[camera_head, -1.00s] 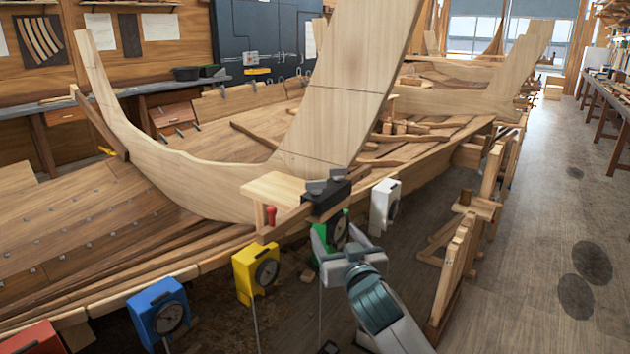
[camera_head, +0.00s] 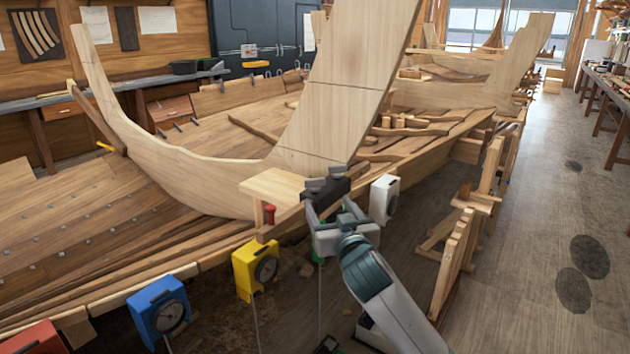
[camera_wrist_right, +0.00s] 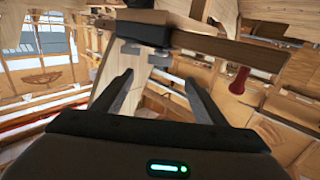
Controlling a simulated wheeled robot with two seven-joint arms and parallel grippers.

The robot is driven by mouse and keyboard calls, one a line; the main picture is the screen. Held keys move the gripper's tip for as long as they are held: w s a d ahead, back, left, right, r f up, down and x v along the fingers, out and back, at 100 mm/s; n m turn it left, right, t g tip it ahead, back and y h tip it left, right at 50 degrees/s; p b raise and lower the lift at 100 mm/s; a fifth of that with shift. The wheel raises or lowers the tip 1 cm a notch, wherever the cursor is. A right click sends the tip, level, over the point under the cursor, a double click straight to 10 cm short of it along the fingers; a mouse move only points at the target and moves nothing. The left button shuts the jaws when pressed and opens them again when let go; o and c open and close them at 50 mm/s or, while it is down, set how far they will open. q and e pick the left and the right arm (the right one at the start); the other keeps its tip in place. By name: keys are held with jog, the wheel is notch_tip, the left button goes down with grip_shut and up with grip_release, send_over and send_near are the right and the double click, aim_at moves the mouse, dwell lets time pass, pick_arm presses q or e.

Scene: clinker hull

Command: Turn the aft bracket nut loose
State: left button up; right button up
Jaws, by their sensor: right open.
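A black bracket (camera_head: 322,195) sits at the end of a wooden beam beside the hull, and two grey wing-like nut pieces (camera_head: 316,184) stand on it. I cannot tell which is the aft nut. My right gripper (camera_head: 327,212) is open and empty, just in front of and below the bracket. In the right wrist view, my spread fingers (camera_wrist_right: 158,78) point toward the black bracket (camera_wrist_right: 143,31) and its two grey nut pieces (camera_wrist_right: 160,57), with a gap left between. My left gripper is not in view.
Yellow (camera_head: 255,268), blue (camera_head: 160,311) and white (camera_head: 384,198) dial boxes line the hull. A green one is mostly hidden behind my gripper. Floor at the right is open.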

aim_at(316, 183)
jog(key=p+x, duration=0.3)
jog(key=x, duration=0.9)
jog(key=shift+w+r, duration=0.1)
jog(key=shift+w, duration=0.1)
jog(key=shift+x, duration=0.9)
jog(key=shift+c, duration=0.3)
jog(key=c, duration=1)
